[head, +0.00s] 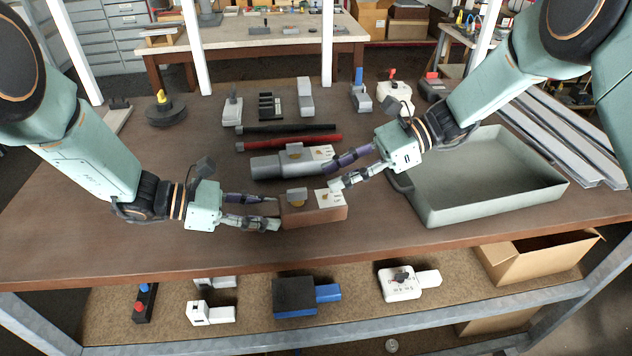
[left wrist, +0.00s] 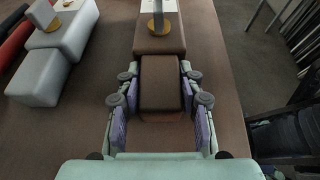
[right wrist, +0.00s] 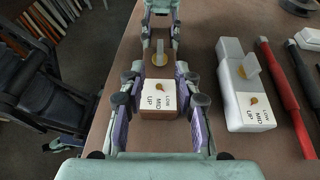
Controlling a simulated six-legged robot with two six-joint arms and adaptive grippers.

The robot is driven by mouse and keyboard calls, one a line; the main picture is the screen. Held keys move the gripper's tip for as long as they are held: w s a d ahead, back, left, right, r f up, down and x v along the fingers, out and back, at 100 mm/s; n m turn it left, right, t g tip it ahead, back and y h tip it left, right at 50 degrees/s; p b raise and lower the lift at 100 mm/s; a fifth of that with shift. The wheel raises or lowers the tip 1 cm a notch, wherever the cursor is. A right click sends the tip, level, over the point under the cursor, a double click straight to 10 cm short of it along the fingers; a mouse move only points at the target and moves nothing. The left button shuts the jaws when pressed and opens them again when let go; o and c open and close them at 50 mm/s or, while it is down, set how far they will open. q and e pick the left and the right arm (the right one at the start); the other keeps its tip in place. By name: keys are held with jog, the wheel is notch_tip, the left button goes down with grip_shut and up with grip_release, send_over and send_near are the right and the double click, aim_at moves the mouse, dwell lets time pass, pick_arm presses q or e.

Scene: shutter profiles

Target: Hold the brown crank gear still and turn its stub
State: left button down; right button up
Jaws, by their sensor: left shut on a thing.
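The brown crank gear (head: 312,216) is a long block near the table's front edge. A grey upright plate on a round brass base (head: 297,196) stands on its top, apparently the stub. A white LOW/MID/UP label (right wrist: 159,100) with a small brown pointer covers its right end. My left gripper (head: 279,211) is shut on the block's left end; the left wrist view shows the fingers along both sides (left wrist: 158,75). My right gripper (head: 330,174) is open above the label end, its fingers apart on either side in the right wrist view (right wrist: 159,78), short of the plate.
A similar grey unit (head: 268,166) lies just behind the brown one. Red (head: 290,145) and black (head: 285,129) rods lie further back. A grey-green tray (head: 490,205) stands to the right. The table front left is clear.

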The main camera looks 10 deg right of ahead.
jog(key=v, duration=0.5)
dwell(0.3)
pick_arm(q)
jog(key=c, duration=0.8)
grip_release()
jog(key=shift+o, duration=0.2)
pick_arm(e)
jog(key=shift+a, duration=0.1)
pick_arm(q)
jog(key=shift+p+v, duration=0.95)
jog(key=shift+v, duration=1.9)
jog(key=shift+a+r, duration=0.25)
jog(key=shift+a, duration=0.45)
pick_arm(e)
notch_tip(320, 180, up, 2)
jog(key=shift+r, duration=0.15)
